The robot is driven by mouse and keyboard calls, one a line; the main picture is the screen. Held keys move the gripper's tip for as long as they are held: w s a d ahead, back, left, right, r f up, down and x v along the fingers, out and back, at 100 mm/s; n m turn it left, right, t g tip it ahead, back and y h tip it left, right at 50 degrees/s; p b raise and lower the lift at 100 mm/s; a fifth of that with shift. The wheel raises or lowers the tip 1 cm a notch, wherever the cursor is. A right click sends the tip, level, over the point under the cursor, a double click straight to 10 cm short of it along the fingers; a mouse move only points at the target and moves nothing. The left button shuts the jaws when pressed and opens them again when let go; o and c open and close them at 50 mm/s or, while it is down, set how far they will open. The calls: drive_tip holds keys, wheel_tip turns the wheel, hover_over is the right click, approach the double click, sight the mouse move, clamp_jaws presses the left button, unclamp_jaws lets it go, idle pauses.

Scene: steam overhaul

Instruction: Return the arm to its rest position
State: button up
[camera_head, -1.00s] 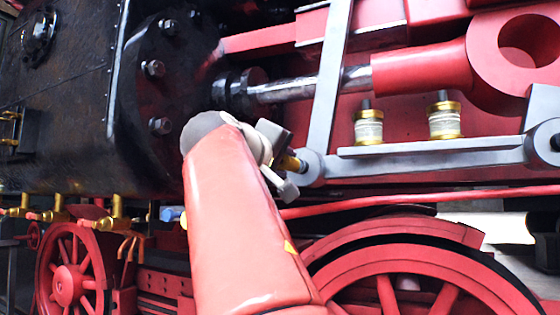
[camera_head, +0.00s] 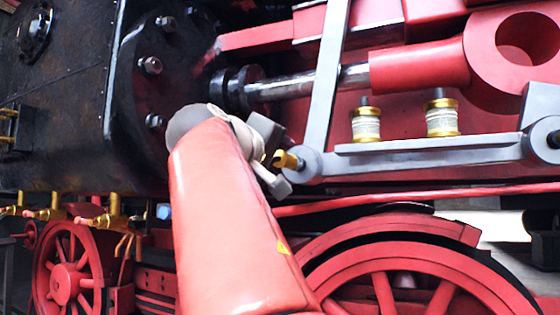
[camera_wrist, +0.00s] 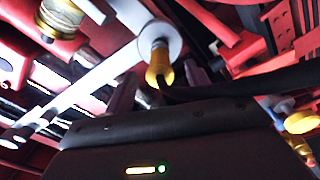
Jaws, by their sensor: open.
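My gripper (camera_head: 275,160) is at the end of my red arm, in front of the grey linkage below the piston rod. Its body shows as a dark block along the bottom of the wrist view, with dark fingers (camera_wrist: 175,92) reaching up from it. The jaws are open and I see nothing held in them. A brass fitting (camera_head: 288,161) on the round end of the grey link is close to the gripper; it also shows in the wrist view (camera_wrist: 158,68) beyond the fingers. Whether they touch is unclear.
The black cylinder block (camera_head: 75,100) stands at the left, with the piston rod (camera_head: 305,88) behind my gripper. Two brass oil cups (camera_head: 366,125) (camera_head: 442,118) stand above the grey bar (camera_head: 430,152). Red wheels (camera_head: 64,285) (camera_head: 405,270) are below, either side of my arm.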

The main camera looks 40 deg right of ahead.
drive_tip(key=v, duration=0.6)
drive_tip(key=w+a+f+n+t+y, duration=0.15)
drive_tip(key=a+f+y, duration=0.25)
drive_tip(key=f, duration=0.8)
drive_tip(key=w+a+f+n+y, duration=0.2)
drive_tip(key=a+f+y, duration=0.2)
drive_tip(key=f, duration=0.8)
drive_tip(key=s+a+f+g+y, duration=0.1)
drive_tip(key=s+a+f+y, duration=0.2)
drive_tip(key=f, duration=0.6)
drive_tip(key=s+a+f+m+y, duration=0.1)
drive_tip(key=s+a+f, duration=0.3)
drive_tip(key=f, duration=0.6)
drive_tip(key=s+a+f+m+g+y, duration=0.1)
drive_tip(key=s+a+f+y, duration=0.2)
drive_tip(key=f, duration=0.7)
drive_tip(key=shift+s+a+f+g+y, duration=0.25)
drive_tip(key=shift+s+g+y, duration=0.15)
drive_tip(key=shift+y, duration=0.4)
